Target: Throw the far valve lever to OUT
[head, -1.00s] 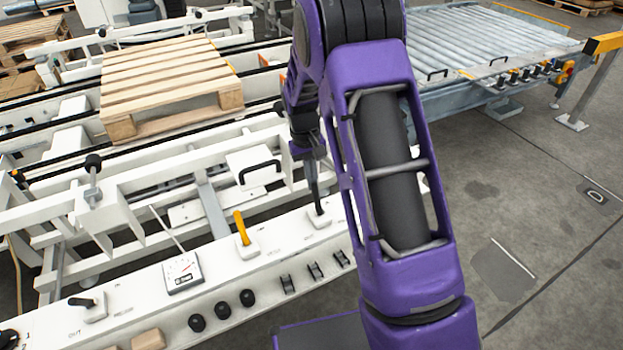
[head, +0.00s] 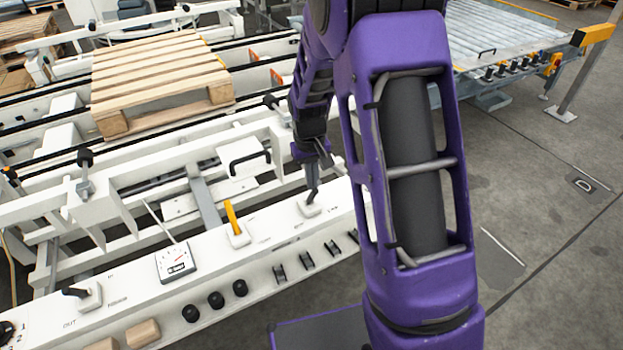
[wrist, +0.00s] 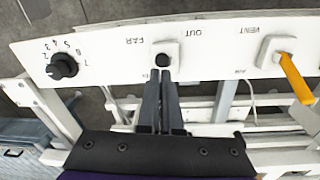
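The far valve lever is a short black handle (head: 311,196) on a white square plate, on the white control rail's right part. In the wrist view its dark round end (wrist: 162,60) shows right at my fingertips, between the upside-down labels FAR on the left and OUT on the right. My gripper (wrist: 161,75) has its two dark fingers close together, seemingly shut, with the tips at the lever. I cannot tell whether they touch it. In the head view my gripper (head: 318,170) comes down from above onto the lever. The lever's exact lean is hard to tell.
A yellow lever (head: 232,218), marked VENT in the wrist view, stands left of the far lever.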

